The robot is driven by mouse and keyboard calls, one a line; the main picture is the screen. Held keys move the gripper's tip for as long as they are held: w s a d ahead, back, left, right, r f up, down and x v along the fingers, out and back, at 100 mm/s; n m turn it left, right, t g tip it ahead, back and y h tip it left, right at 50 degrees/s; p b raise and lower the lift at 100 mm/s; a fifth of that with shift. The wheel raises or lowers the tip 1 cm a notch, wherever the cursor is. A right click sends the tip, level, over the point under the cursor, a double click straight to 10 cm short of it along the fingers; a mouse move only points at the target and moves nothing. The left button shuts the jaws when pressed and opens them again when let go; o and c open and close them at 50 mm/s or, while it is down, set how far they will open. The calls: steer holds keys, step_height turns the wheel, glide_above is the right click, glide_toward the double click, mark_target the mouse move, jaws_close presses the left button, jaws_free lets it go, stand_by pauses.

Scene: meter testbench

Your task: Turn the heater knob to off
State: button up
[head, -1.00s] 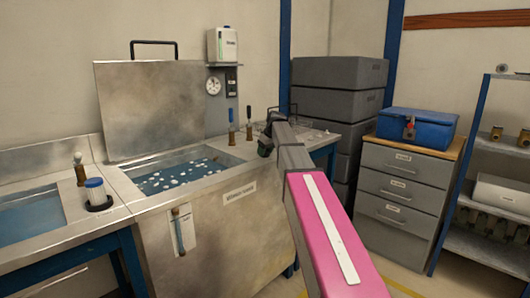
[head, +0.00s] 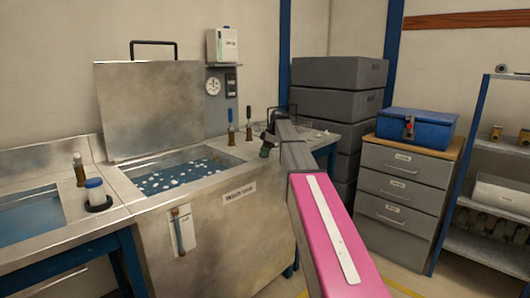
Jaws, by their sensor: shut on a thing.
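My arm reaches from the bottom right to the right end of the steel ultrasonic-type tank (head: 150,200). My gripper (head: 266,150) is a small dark shape at the arm's far end, by the tank's right front rim. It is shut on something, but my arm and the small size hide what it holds. I cannot make out the heater knob for certain; it may be behind my gripper. A round white dial (head: 212,86) and a small dark panel (head: 231,84) are on the wall behind the tank.
Blue-handled (head: 231,120) and dark-handled (head: 249,118) tools stand on the tank's right rim. The raised lid (head: 150,105) is behind the open bath (head: 180,178). Grey boxes (head: 340,105) are stacked at the back. A drawer cabinet (head: 395,190) with a blue toolbox (head: 415,130) stands right.

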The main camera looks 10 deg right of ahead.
stand_by(0.4)
steer(key=o, duration=0.9)
steer(key=v, duration=1)
steer(key=shift+d+r, duration=0.1)
steer(key=shift+r, duration=0.25)
